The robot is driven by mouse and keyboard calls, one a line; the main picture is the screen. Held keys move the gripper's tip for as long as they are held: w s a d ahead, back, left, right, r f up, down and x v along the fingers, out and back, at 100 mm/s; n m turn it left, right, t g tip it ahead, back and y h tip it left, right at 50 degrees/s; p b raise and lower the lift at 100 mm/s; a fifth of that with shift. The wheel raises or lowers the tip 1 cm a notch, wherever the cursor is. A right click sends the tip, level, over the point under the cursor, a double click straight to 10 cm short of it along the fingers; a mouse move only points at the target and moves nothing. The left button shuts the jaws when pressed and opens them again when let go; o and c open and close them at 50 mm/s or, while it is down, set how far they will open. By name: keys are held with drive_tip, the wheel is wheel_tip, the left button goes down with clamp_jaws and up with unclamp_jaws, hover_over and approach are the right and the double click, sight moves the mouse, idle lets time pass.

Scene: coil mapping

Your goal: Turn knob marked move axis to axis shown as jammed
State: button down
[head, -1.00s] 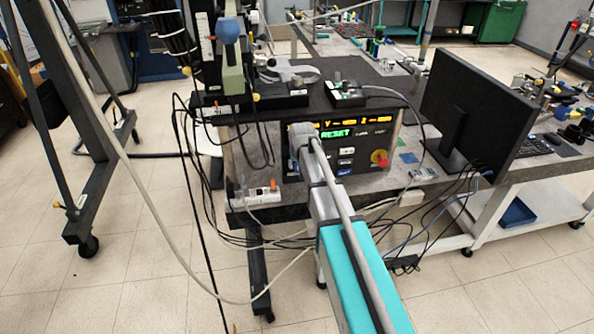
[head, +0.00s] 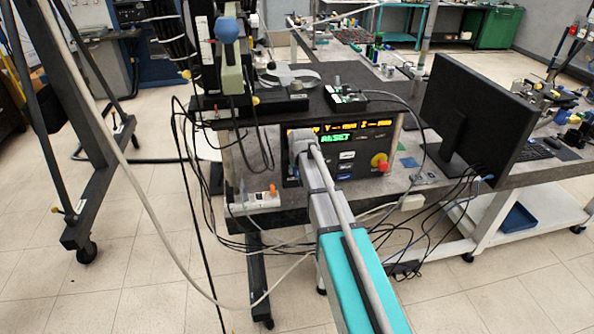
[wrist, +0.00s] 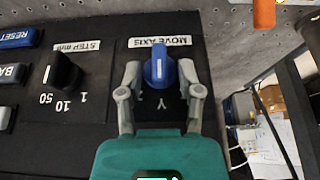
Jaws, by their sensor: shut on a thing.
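The blue move axis knob (wrist: 158,72) sits on a black panel under its MOVE AXIS label (wrist: 160,41). Its white line lies toward the top in the wrist view, and a letter Y (wrist: 161,103) shows below it. The wrist picture is upside down. My gripper (wrist: 160,78) is shut on the knob, one grey finger on each side. Other axis letters are not visible. In the head view my gripper (head: 302,146) hides the panel's left part. The display (head: 352,130) has yellow axis readouts and green text, partly covered; I cannot read which axis is jammed.
A black step knob (wrist: 65,72) and blue and grey buttons (wrist: 15,38) are beside the knob. A red stop button (head: 381,163) is at the panel's right. A monitor (head: 475,110) stands to the right; cables hang below the bench.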

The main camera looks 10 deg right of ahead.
drive_tip(key=shift+a+f+h, duration=0.1)
drive_tip(key=shift+h, duration=0.4)
drive_tip(key=h, duration=0.1)
drive_tip(key=h+b, duration=0.1)
drive_tip(key=n+h+b, duration=0.1)
drive_tip(key=shift+s+a+f+h, duration=0.1)
drive_tip(key=shift+a+f+h, duration=0.15)
drive_tip(key=shift+a+h, duration=0.15)
drive_tip(key=h+b, duration=0.2)
drive_tip(key=shift+a+f+n+h+b, duration=0.1)
drive_tip(key=shift+n+h+b, duration=0.2)
drive_tip(key=shift+b, duration=0.1)
drive_tip(key=shift+h+b, duration=0.45)
drive_tip(key=shift+h, duration=0.05)
drive_tip(key=c, duration=0.7)
unclamp_jaws()
drive_tip(key=shift+o, duration=0.2)
drive_tip(key=shift+r+y+p, duration=0.3)
drive_tip(key=shift+p, duration=0.25)
